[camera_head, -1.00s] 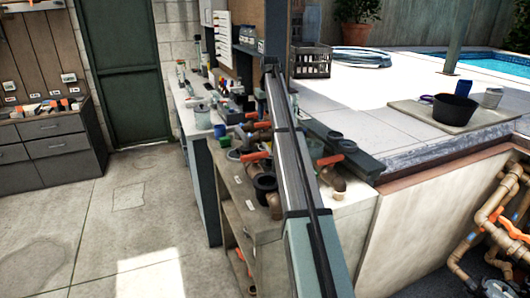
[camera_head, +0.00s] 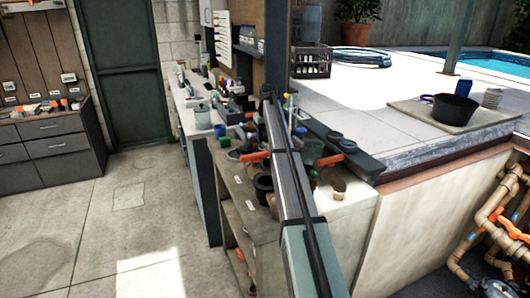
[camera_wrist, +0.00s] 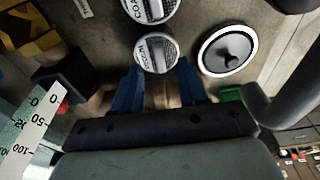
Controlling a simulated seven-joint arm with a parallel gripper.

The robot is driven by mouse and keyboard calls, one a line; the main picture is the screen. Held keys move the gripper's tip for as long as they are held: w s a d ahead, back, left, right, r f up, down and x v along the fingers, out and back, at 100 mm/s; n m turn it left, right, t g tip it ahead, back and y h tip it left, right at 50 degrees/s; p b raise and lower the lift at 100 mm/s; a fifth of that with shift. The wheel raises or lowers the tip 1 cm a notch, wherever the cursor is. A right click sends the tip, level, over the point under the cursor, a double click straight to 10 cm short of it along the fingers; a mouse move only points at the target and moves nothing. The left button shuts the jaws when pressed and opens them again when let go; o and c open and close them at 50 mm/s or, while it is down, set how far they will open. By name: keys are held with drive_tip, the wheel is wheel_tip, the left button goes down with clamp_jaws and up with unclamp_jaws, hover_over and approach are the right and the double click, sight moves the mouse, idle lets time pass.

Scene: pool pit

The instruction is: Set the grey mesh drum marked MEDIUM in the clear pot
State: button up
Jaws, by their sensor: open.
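In the wrist view, a grey mesh drum (camera_wrist: 157,55) with a light label lies just beyond my fingertips, close to the gap between them. Its lettering is inverted and seems to read MEDIUM. A similar grey drum (camera_wrist: 148,9) with a label starting "COA" is just above it, cut by the frame edge. My gripper (camera_wrist: 159,70) has two blue fingers, apart and with nothing clearly held between them. A round dark item with a white rim (camera_wrist: 227,50) is right of the drum. I cannot clearly identify the clear pot. In the head view, my arm hides the gripper.
A white scale card (camera_wrist: 30,135) marked 0, 50, 100 is at left in the wrist view, near a dark block (camera_wrist: 62,80). In the head view, the bench holds crowded pipe fittings (camera_head: 330,165). A black tub (camera_head: 455,108) sits on a slab by the pool.

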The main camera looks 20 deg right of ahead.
drive_tip(key=shift+w+f, duration=0.2)
drive_tip(key=shift+f, duration=0.95)
clamp_jaws()
